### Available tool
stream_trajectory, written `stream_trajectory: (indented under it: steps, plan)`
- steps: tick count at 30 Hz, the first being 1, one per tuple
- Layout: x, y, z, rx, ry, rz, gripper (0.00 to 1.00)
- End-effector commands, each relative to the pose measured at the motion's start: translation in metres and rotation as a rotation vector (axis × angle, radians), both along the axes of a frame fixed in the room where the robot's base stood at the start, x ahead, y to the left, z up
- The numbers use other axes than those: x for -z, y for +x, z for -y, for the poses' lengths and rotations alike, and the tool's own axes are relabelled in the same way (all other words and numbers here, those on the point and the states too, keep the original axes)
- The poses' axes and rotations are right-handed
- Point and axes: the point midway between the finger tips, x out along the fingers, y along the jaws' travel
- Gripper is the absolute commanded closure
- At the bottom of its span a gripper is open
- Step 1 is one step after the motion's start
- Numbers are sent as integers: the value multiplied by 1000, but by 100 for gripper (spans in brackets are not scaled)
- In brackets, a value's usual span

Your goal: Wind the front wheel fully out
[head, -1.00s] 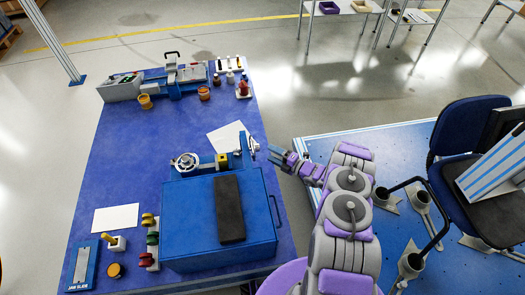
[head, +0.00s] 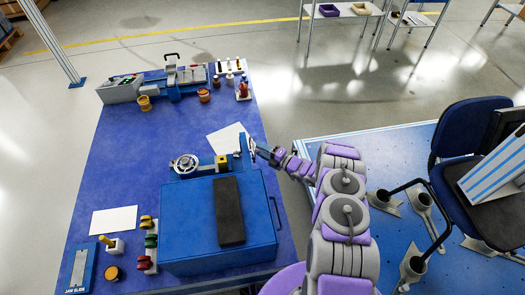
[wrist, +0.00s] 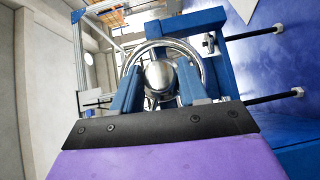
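A small metal handwheel (head: 251,147) stands at the right end of a blue machine (head: 205,165) on the blue table. It faces my gripper. In the wrist view the wheel (wrist: 150,49) shows as a silver ring with a round shiny hub (wrist: 160,76). My gripper (head: 259,149) is at this wheel from the right. Its two blue fingers (wrist: 158,86) are apart, one on each side of the hub, with gaps between them and it. Whether the fingertips touch the ring I cannot tell. A second, larger handwheel (head: 185,164) lies on the machine's left part.
A blue box (head: 188,225) with a black pad (head: 229,210) stands just in front of the machine. A handle (head: 276,214) sticks out of its right side. A white sheet (head: 227,138) lies behind. A blue chair (head: 465,125) stands on the platform at right.

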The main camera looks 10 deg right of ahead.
Motion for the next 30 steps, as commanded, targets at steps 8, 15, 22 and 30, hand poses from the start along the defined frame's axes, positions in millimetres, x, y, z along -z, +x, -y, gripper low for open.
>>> stream_trajectory:
  steps: [8,15,22,30]
  plan:
    - [1,0,0,0,0,-1,84]
    - [2,0,0,0,-1,19,91]
    - [7,0,-1,-1,-1,157,91]
    - [8,0,0,1,-3,262,91]
